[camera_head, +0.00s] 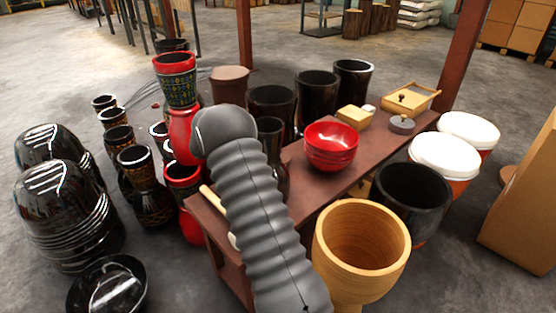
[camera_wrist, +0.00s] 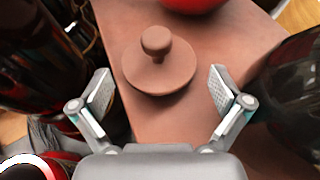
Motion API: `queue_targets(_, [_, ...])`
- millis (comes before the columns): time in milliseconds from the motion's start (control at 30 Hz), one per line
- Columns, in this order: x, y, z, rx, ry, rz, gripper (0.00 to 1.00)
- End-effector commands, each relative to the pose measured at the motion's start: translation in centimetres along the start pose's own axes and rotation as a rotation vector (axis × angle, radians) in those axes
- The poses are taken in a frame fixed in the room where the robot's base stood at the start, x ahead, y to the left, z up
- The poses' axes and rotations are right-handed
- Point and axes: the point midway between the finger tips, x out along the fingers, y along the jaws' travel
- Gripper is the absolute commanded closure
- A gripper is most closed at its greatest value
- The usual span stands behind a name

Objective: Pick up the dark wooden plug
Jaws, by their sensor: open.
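The dark wooden plug (camera_wrist: 158,70), a round brown disc with a knob on top, sits on the brown bench top in the wrist view. My gripper (camera_wrist: 160,90) is open and empty. Its two fingers are apart, one on either side of the plug in the picture, and I see no contact. In the head view I cannot make out this plug or my gripper; my grey arm covers part of the bench (camera_head: 345,181).
A red bowl stack (camera_head: 331,146) stands on the bench, near the plug in the wrist view (camera_wrist: 190,4). A wooden box (camera_head: 410,101) and a grey knobbed disc (camera_head: 401,124) are at its far end. Dark drums (camera_wrist: 290,85) flank the bench. A wooden drum (camera_head: 340,270) stands in front.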

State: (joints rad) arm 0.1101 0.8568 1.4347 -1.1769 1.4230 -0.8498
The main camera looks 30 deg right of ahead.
Motion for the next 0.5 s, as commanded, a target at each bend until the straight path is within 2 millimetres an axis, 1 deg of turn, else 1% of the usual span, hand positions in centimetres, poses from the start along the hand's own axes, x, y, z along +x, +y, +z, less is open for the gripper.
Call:
queue_targets(167, [0.8,0.1,0.0,0.000,0.000,0.000,0.00])
queue_targets(267, [1.9,0.1,0.0,0.000,0.000,-0.001,0.00])
queue_targets(400, [4.0,0.2,-0.1,0.000,0.001,-0.002,0.00])
queue_targets(500, [5.1,0.2,0.0,-0.001,-0.001,-0.001,0.00])
